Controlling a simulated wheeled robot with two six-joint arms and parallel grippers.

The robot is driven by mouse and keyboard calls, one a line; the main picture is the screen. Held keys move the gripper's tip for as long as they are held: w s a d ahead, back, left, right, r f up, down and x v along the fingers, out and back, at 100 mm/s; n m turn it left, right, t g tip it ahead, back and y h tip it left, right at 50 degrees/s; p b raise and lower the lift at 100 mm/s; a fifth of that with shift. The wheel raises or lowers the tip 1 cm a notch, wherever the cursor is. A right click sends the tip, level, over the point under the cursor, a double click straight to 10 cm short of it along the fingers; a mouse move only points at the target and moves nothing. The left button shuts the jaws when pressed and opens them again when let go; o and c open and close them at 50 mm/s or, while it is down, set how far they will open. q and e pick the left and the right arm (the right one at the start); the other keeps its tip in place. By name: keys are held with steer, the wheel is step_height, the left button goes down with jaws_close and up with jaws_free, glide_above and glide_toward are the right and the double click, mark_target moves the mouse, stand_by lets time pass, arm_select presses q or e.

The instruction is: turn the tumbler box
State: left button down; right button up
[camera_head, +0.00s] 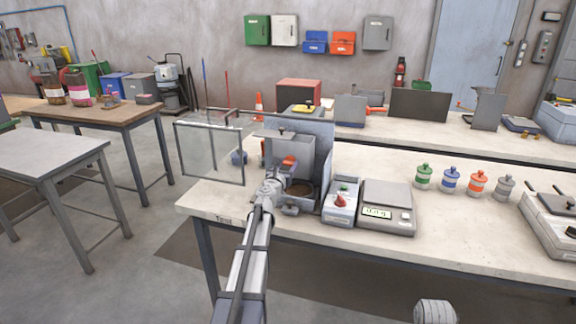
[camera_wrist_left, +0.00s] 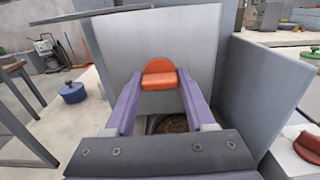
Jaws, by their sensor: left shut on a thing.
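The tumbler box (camera_head: 308,152) is a grey box on the bench in front of a tall grey back panel. It fills the middle of the left wrist view (camera_wrist_left: 150,45). An orange handle (camera_wrist_left: 159,82) stands out from its front face; it also shows in the head view (camera_head: 290,161). My left gripper (camera_head: 284,170) reaches in from the front. Its purple fingers in the left wrist view (camera_wrist_left: 158,88) are shut on the orange handle. Below it, a round opening with brown contents (camera_head: 301,190) is partly hidden by my gripper.
A clear framed guard (camera_head: 212,152) stands open at the left. A control box with a red knob (camera_head: 341,201) and a scale (camera_head: 386,207) stand close on the right. Several coloured canisters (camera_head: 449,179) stand farther right.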

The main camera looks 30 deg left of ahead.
arm_select(q)
steer(key=shift+s, duration=0.1)
steer(key=shift+c, duration=1.2)
jaws_free()
steer(key=v, duration=0.7)
steer(key=shift+s, duration=0.35)
steer(key=shift+d, duration=0.1)
